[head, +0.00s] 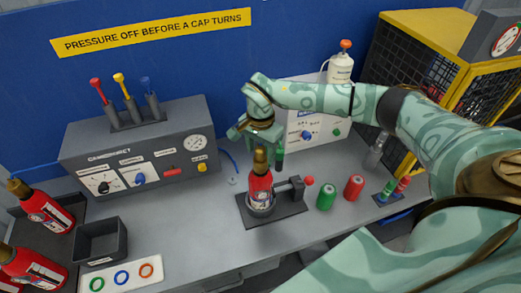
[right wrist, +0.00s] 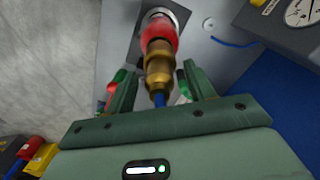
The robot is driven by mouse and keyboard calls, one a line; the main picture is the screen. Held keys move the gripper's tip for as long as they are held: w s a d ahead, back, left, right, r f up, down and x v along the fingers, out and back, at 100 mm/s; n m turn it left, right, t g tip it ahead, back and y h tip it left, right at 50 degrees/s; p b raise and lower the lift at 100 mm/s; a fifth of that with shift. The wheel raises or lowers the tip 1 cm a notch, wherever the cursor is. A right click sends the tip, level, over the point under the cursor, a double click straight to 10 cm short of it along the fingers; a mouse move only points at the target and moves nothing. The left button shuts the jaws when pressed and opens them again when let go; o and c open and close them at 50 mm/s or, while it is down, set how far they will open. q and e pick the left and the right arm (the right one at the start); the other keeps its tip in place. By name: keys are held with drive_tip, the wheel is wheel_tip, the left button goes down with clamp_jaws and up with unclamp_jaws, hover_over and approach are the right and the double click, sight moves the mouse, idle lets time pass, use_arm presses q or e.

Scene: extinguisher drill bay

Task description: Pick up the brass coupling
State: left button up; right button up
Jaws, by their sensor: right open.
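The brass coupling (head: 261,160) sits on top of a small red extinguisher (head: 259,187) that stands upright in a dark clamp fixture (head: 287,212) on the bench. My right gripper (head: 258,149) is open just above the coupling, with its fingers pointing down. In the right wrist view the coupling (right wrist: 158,66) shows between the two open fingers (right wrist: 157,80), with a gap on each side. A blue tip shows at its near end. I see no contact between the fingers and the coupling. My left gripper is not in view.
A green cylinder (head: 326,196) and a red one (head: 353,187) stand right of the fixture. A grey control box (head: 140,155) with gauge and coloured levers stands behind left. A dark open tray (head: 101,241) and red extinguishers (head: 45,210) are at the left. A yellow cage (head: 440,75) stands back right.

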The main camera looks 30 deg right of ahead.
drive_tip(key=c, duration=1.1)
drive_tip(key=shift+c, duration=0.2)
